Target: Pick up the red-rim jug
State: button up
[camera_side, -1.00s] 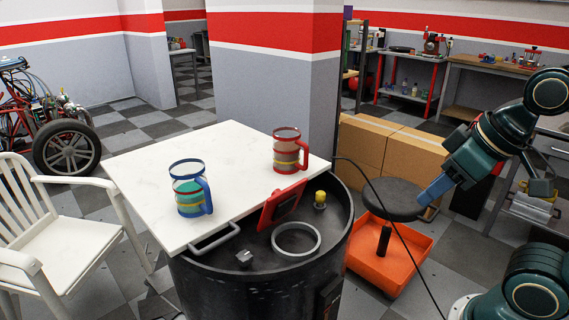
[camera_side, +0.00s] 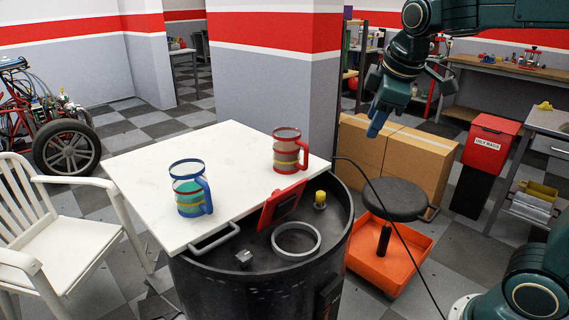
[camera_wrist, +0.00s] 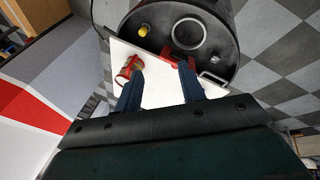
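The red-rim jug (camera_side: 287,150) stands upright on the white tabletop (camera_side: 232,150), near its right corner, with its red handle on the right side. In the wrist view the red-rim jug (camera_wrist: 130,68) shows just left of the left finger. A blue-rim jug (camera_side: 190,190) stands upright on the same tabletop, to the front left. My gripper (camera_side: 376,130) is up in the air, to the right of the red-rim jug and higher in the side view, well apart from it. In the wrist view the two blue fingers of my gripper (camera_wrist: 158,92) are spread, with nothing between them.
The tabletop lies on a black drum (camera_side: 262,278) holding a grey ring (camera_side: 296,240), a yellow-topped part (camera_side: 320,198) and a red bracket (camera_side: 281,206). A black stool (camera_side: 394,198) stands right of the drum. A white chair (camera_side: 60,225) is at left.

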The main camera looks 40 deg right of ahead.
jog(key=w+d+n, duration=0.2)
jog(key=w+n, duration=0.1)
jog(key=w, duration=0.5)
jog(key=n+g+h, duration=0.2)
jog(key=n+g, duration=0.2)
jog(key=n, duration=0.6)
send_over(305, 155)
jog(key=a, duration=0.3)
notch_tip(305, 155, down, 16)
jog(key=shift+d+x, duration=0.15)
jog(key=shift+x, duration=1.8)
jog(key=shift+d+x, duration=0.2)
jog(key=shift+x, duration=1.7)
jog(key=shift+s+r, duration=0.1)
jog(key=shift+r+h, duration=0.1)
jog(key=shift+h, duration=0.2)
grip_shut()
